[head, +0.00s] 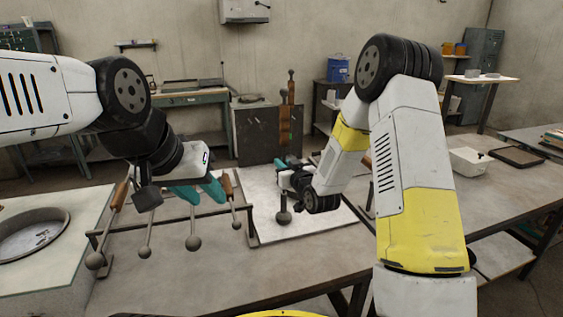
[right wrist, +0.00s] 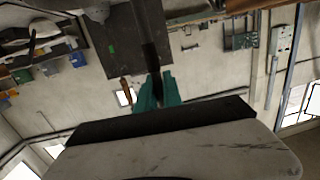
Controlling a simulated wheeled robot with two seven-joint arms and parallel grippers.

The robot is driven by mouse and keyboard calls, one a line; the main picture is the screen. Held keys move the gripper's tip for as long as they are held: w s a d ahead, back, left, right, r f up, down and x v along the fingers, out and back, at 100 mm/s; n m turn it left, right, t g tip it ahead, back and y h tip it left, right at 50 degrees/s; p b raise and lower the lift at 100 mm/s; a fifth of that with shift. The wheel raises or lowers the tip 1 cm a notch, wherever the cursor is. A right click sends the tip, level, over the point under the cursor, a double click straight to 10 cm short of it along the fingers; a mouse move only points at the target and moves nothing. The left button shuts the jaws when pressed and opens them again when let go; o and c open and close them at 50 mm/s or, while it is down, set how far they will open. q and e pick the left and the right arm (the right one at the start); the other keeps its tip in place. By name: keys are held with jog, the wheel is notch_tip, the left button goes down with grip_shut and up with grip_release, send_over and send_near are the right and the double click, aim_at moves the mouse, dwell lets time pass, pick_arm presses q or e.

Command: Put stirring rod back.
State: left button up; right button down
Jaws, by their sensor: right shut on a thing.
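A rack (head: 165,226) with a dark bar stands at the table's left front; several ball-ended rods hang along it, including one with a wooden handle (head: 227,186). My left gripper (head: 203,194) is over the rack, its teal fingers apart. One hanging rod (head: 193,242) shows just below it, its top hidden behind the gripper. My right gripper (head: 282,164) is to the right of the rack, above the white board. It is shut on the stirring rod (head: 283,216), whose ball end hangs below. In the right wrist view the teal fingers (right wrist: 157,88) close on a dark shaft.
A white bin (head: 469,160) and black tray (head: 517,157) are at the right. The middle front of the table is clear.

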jog(key=shift+r, duration=0.1)
jog(key=c, duration=1.9)
grip_release()
jog(key=shift+f, duration=0.2)
jog(key=shift+c, duration=0.2)
jog(key=o, duration=0.4)
jog(key=shift+o, duration=0.2)
